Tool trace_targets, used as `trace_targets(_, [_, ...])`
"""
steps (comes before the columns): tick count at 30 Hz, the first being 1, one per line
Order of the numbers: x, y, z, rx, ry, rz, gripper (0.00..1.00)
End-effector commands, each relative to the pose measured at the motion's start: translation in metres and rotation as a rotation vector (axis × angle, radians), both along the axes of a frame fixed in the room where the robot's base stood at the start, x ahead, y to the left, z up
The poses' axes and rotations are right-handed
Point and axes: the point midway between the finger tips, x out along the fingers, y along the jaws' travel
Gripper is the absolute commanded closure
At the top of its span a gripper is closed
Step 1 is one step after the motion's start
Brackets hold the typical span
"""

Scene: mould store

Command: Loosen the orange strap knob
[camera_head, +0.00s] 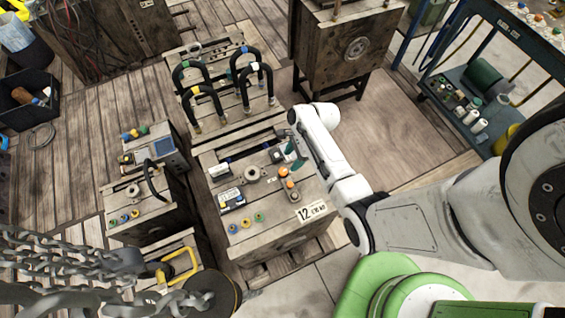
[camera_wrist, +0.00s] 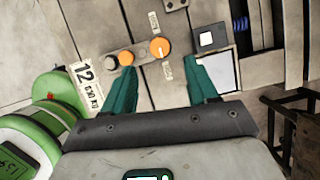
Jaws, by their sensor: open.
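Two orange knobs sit on top of the wooden mould box marked 12. The larger one (camera_wrist: 159,47) has a pale line across its face and small labels beside it; it also shows in the head view (camera_head: 283,172). The smaller one (camera_wrist: 126,58) sits on a short grey metal strap (camera_wrist: 140,51), nearer the 12 label. I cannot tell for certain which is the strap knob. My gripper (camera_wrist: 157,70) has its teal fingers spread and empty. The larger knob appears between the finger lines, beyond the tips. In the head view my gripper (camera_head: 295,157) hangs just behind the knobs, apparently not touching them.
The mould box (camera_head: 262,215) also carries small coloured knobs (camera_head: 246,223) and a white-faced device (camera_head: 231,199). Black looped hoses (camera_head: 252,83) rise behind it. A box with a screen unit (camera_head: 163,147) stands left. Chains (camera_head: 60,265) hang at front left. Open floor (camera_head: 400,130) lies right.

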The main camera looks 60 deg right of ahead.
Motion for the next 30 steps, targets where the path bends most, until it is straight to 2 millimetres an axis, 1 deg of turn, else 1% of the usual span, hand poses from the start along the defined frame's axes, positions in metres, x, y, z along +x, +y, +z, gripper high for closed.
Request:
trace_targets(1, [0.003, 0.003, -0.011, 0.002, 0.002, 0.001, 0.42])
trace_targets(6, [0.010, 0.012, -0.039, 0.001, 0.001, 0.003, 0.42])
trace_targets(12, [0.016, 0.019, -0.060, -0.002, -0.001, 0.004, 0.42])
trace_targets(16, [0.018, 0.021, -0.065, -0.002, -0.001, 0.004, 0.42])
trace_targets(25, [0.018, 0.021, -0.066, -0.002, -0.001, 0.003, 0.42])
trace_targets(30, [0.018, 0.021, -0.066, -0.002, -0.001, 0.003, 0.58])
